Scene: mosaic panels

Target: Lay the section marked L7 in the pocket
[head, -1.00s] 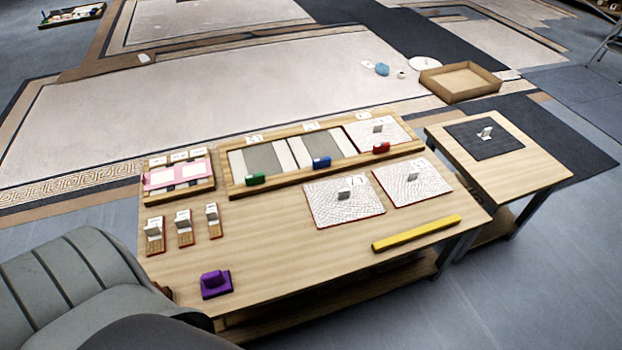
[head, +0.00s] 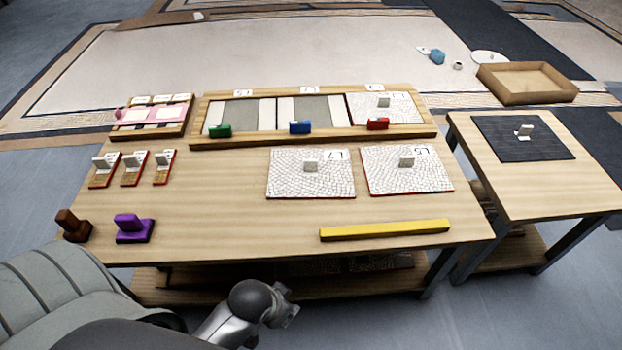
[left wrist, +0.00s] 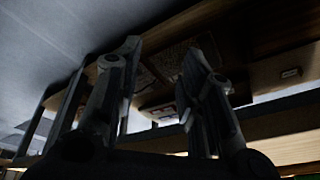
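A white cobbled section (head: 290,185) with a grey grip block lies flat on the table; its label looks like L7. A similar section (head: 385,183), its label like L5, lies to its right. The wooden frame behind has a left pocket (head: 232,112) and a middle pocket (head: 303,108), both showing grey floors between pale strips. Its right pocket holds a cobbled section (head: 400,112). My left gripper (head: 284,306) is below the table's front edge, away from the sections. The left wrist view shows its fingers (left wrist: 165,58) apart and empty. My right gripper is not in view.
Green (head: 220,131), blue (head: 300,127) and red (head: 378,124) blocks sit on the frame's front rail. A yellow bar (head: 385,230) lies near the front edge. Purple (head: 134,228) and brown (head: 73,225) blocks stand front left. A side table (head: 550,190) holds a dark panel (head: 500,145).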

